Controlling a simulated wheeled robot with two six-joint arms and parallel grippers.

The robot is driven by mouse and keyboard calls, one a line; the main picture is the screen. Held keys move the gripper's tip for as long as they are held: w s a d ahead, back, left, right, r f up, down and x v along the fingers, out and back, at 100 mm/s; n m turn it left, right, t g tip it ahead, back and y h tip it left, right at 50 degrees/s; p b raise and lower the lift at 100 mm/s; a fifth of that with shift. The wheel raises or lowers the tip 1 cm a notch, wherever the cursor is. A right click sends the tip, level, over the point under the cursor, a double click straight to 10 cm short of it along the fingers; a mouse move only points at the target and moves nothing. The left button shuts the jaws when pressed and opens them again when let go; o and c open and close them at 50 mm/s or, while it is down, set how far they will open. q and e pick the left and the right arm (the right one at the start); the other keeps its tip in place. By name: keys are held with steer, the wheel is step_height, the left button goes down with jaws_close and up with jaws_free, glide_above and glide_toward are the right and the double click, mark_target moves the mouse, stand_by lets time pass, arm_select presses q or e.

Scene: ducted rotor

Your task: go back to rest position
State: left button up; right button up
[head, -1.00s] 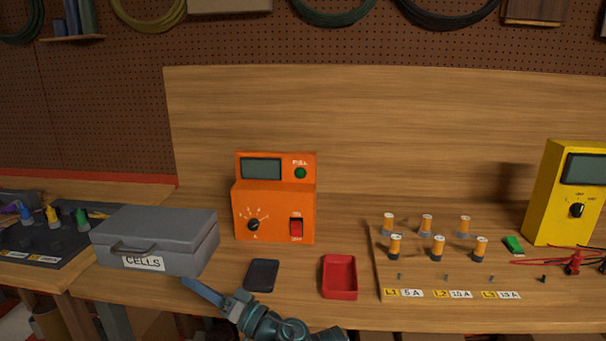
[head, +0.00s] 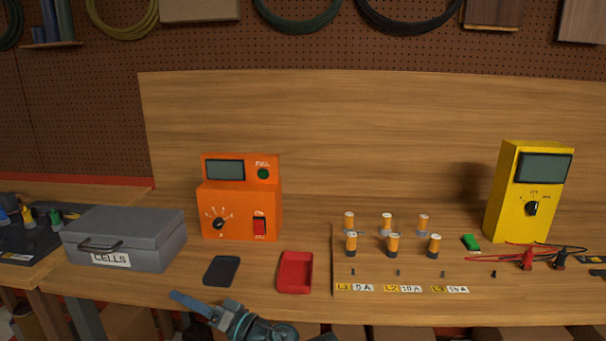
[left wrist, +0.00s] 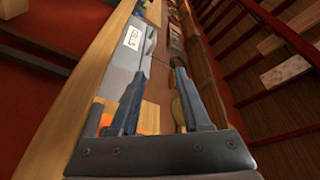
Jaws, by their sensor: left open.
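My left gripper (head: 192,304) is low in the head view, in front of the bench near its front edge, below the dark pad. In the left wrist view its two fingers (left wrist: 163,70) stand apart with nothing between them. The grey CELLS box (head: 125,238) stands with its lid closed at the left of the bench; it also shows beyond the fingers in the left wrist view (left wrist: 125,60). My right gripper is not in view.
The orange meter (head: 240,200), dark pad (head: 221,270) and red tray (head: 295,272) are close to my left arm. A board of orange cylinders (head: 400,270) and a yellow meter (head: 528,195) with leads stand at the right. The tray is empty.

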arm_select(q)
steer(key=s+a+f+m+g+h, duration=0.1)
steer(key=a+f+g+h, duration=0.3)
steer(key=f, duration=0.8)
steer(key=s+d+f+m+g+h, duration=0.25)
steer(key=d+f+h, duration=0.45)
steer(key=f+h, duration=0.5)
steer(key=s+d+f+m+h, duration=0.1)
steer(key=s+d+m, duration=0.15)
steer(key=d, duration=0.55)
steer(key=s+d+m, duration=0.1)
steer(key=s+d, duration=0.3)
steer(key=d, duration=0.4)
step_height(320, 180, up, 18)
steer(key=p, duration=1.8)
steer(key=shift+a+f+g, duration=0.2)
steer(key=shift+f+g, duration=0.05)
steer(key=shift+g, duration=0.1)
